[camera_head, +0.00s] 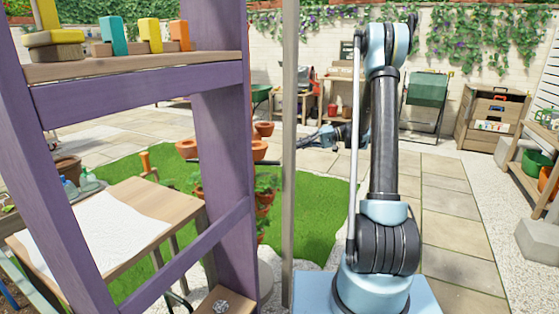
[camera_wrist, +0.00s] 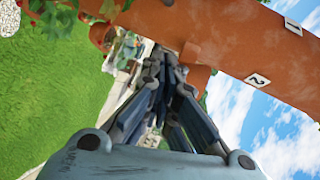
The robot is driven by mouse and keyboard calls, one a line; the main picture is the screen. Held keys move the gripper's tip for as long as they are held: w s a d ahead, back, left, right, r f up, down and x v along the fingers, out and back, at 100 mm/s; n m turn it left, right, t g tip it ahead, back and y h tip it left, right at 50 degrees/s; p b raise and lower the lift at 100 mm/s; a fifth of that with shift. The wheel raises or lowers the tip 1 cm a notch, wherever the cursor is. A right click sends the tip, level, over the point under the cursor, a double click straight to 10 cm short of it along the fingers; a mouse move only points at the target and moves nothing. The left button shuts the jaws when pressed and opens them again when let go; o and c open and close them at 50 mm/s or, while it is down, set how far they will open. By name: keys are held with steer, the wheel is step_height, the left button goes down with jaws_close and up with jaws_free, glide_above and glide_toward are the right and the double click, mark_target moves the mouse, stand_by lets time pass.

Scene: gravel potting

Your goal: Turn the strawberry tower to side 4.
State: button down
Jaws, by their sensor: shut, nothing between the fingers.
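The strawberry tower is a terracotta column that crosses the top of the wrist view (camera_wrist: 215,35) on a slant, with leaves at its left end. A white tag reading 2 (camera_wrist: 257,79) is on it. Another white tag (camera_wrist: 292,26) sits near the top right edge, and I cannot read it. In the head view the tower's pots (camera_head: 187,149) show around a purple post that hides much of it. My gripper (camera_wrist: 160,62) is shut and empty, its tips close to the column's lower edge. I cannot tell if they touch it.
A purple shelf frame (camera_head: 222,140) with coloured blocks on its board stands at the left front. A wooden table (camera_head: 180,200) with a white sheet is behind it. A thin grey pole (camera_head: 289,150) stands mid-view. Paving (camera_head: 450,220) at the right is clear.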

steer(key=s+a+f+n+g+y, duration=0.1)
steer(key=s+a+f, duration=0.3)
steer(key=a, duration=0.5)
steer(key=shift+s+f+n+g+y, duration=0.3)
steer(key=shift+s+f+n+g, duration=0.1)
steer(key=shift+s+g, duration=0.1)
stand_by(0.5)
